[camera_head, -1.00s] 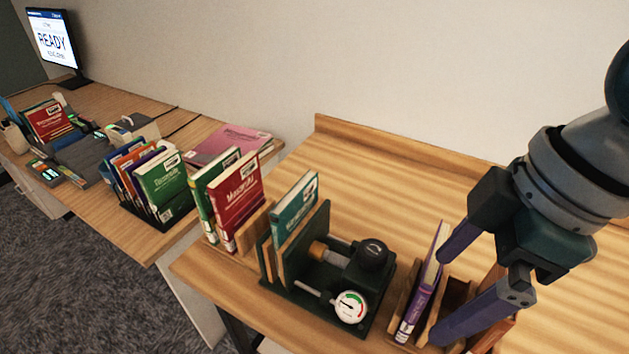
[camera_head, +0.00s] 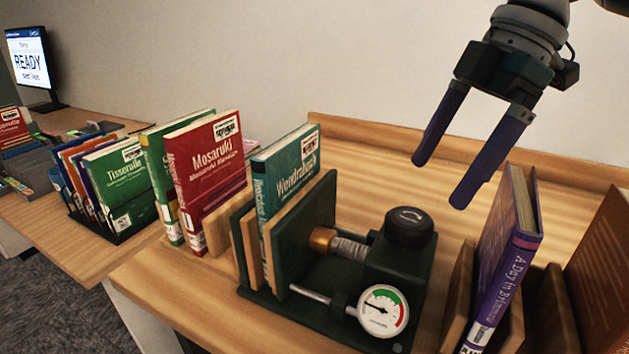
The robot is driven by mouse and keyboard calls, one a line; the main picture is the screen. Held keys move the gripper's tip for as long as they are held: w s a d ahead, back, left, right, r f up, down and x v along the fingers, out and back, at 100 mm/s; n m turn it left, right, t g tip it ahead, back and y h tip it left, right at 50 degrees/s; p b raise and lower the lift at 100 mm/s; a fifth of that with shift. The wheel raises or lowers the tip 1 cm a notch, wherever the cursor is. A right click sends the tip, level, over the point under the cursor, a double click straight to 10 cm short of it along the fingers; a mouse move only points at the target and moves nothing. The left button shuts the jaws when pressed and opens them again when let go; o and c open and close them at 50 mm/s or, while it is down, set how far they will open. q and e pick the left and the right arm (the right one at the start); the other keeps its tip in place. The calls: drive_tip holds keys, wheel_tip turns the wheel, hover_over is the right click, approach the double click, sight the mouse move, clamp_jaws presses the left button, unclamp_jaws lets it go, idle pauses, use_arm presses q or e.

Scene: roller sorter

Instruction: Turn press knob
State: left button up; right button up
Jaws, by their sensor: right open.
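The press (camera_head: 385,262) stands on the wooden table in the lower middle, with a teal book (camera_head: 297,190) upright between its boards at its left end. Its black round knob (camera_head: 409,228) sits on top of the dark green block and bears a pale arrow mark. A round gauge (camera_head: 383,311) with red and green zones is on the front. My right gripper (camera_head: 437,183) is open and empty, above and to the right of the knob and apart from it. My left gripper is out of view.
A purple book (camera_head: 507,262) stands in a wooden holder right of the press. Red (camera_head: 206,175) and green books stand to its left. More books sit in a black rack (camera_head: 120,232) on the far table. A monitor (camera_head: 33,66) reads READY. The table behind the press is clear.

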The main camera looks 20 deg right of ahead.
sight(411, 218)
drive_tip(key=x, duration=0.6)
drive_tip(key=shift+a+f, duration=0.15)
drive_tip(key=shift+f, duration=0.15)
drive_tip(key=shift+c, duration=0.4)
drive_tip(key=c, duration=1.3)
drive_tip(key=shift+r+m+p, duration=0.2)
drive_tip(key=shift+m+p, duration=0.1)
drive_tip(key=shift+p, duration=0.5)
drive_tip(key=m+t+h+p, duration=0.1)
drive_tip(key=m+p, duration=0.2)
drive_tip(key=p, duration=0.2)
drive_tip(key=m+t+p, duration=0.1)
drive_tip(key=m+p, duration=0.3)
drive_tip(key=p, duration=0.1)
drive_tip(key=shift+s+a+r+h+p, duration=0.2)
drive_tip(key=shift+h+p, duration=0.1)
drive_tip(key=shift+h, duration=0.1)
drive_tip(key=shift+f+m+t+h+p, duration=0.25)
drive_tip(key=shift+m+t+p, duration=0.25)
drive_tip(key=shift+m+p, duration=0.7)
drive_tip(key=shift+m+h+p, duration=0.25)
drive_tip(key=shift+m+p, duration=0.05)
drive_tip(key=shift+m, duration=0.1)
drive_tip(key=shift+f, duration=0.1)
